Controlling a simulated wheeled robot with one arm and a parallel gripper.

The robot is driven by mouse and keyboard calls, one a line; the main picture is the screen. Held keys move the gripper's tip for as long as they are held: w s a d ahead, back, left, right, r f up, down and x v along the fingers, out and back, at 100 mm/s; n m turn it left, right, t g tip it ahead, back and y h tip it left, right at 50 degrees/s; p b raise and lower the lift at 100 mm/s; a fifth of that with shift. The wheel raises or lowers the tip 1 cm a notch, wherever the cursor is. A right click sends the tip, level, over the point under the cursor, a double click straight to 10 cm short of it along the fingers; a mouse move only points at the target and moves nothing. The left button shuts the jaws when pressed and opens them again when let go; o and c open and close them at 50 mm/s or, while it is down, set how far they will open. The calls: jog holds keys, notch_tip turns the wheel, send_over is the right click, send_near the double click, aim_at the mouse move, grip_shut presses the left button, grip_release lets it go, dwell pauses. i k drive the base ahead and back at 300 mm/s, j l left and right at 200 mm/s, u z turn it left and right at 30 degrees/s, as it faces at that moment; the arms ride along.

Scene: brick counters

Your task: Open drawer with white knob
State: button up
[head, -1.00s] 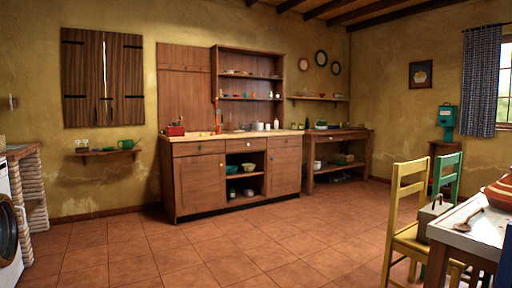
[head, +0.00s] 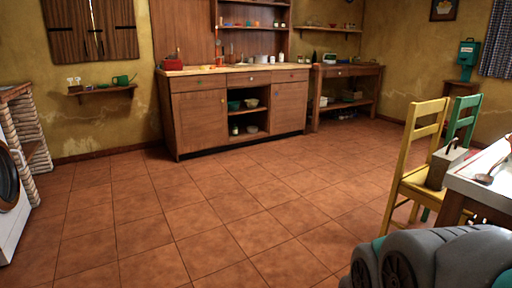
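A wooden counter cabinet (head: 200,121) stands against the back wall with a row of drawers under its pale top. The middle drawer (head: 240,79) is above an open shelf section and looks shut. The right drawer (head: 290,76) also looks shut. Small knobs show faintly on the fronts, but they are too small for me to tell which one is white. My gripper is not in view, and the cabinet is several tiles away across the floor.
The tiled floor (head: 190,215) before the cabinet is clear. A yellow chair (head: 415,170) and a table (head: 474,183) stand at the right. A white washing machine (head: 10,200) is at the left edge. A wooden side table (head: 345,98) stands right of the cabinet.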

aim_at(239, 78)
jog(key=i+z, duration=0.25)
jog(key=i, duration=2.25)
jog(key=l, duration=0.05)
